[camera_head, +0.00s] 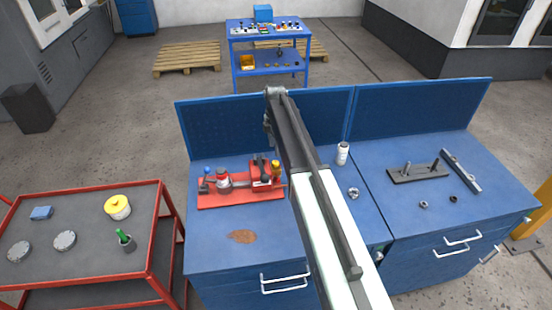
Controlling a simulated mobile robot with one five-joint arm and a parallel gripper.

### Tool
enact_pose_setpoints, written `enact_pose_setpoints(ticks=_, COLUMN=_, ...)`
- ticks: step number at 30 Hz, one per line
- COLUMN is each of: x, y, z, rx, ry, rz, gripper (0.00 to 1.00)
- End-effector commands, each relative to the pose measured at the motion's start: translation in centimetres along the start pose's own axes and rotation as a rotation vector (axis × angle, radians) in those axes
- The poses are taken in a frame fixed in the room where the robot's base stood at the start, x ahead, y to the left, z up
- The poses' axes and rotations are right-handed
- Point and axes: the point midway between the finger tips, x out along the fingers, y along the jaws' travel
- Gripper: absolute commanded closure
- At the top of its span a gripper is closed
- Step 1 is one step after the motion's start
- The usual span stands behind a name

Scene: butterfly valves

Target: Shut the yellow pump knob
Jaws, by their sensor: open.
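The red pump assembly (240,196) sits on the left part of the blue workbench, on a red base plate. The yellow knob (276,166) stands at the right end of the assembly, just left of my arm. It is too small to tell which way it is turned. A blue knob (207,170) stands at the left end. My gripper (268,134) hangs from the end of my arm, above and behind the pump in the picture, apart from the yellow knob. It is open and empty. Its fingertips are small and dark here.
A white bottle (342,153) and a small metal ring (353,193) lie right of my arm. A dark plate with pegs (418,172) is farther right. A brown stain (242,236) marks the bench front. The back panel (235,125) rises behind. A red cart (85,225) stands left.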

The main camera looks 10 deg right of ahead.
Motion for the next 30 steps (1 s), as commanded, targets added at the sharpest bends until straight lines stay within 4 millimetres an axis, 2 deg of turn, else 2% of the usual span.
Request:
enact_pose_setpoints(ticks=5, x=1.3, y=-0.1, z=0.0, rx=0.003, ry=0.0, rz=0.0, gripper=0.51)
enact_pose_setpoints(ticks=17, x=7.7, y=-0.1, z=0.1, rx=0.005, ry=0.0, rz=0.001, gripper=0.51)
enact_pose_setpoints(ticks=27, x=7.8, y=-0.1, z=0.2, rx=0.006, ry=0.0, rz=0.001, gripper=0.51)
enact_pose_setpoints(ticks=30, x=7.8, y=-0.1, z=0.2, rx=0.007, ry=0.0, rz=0.001, gripper=0.79)
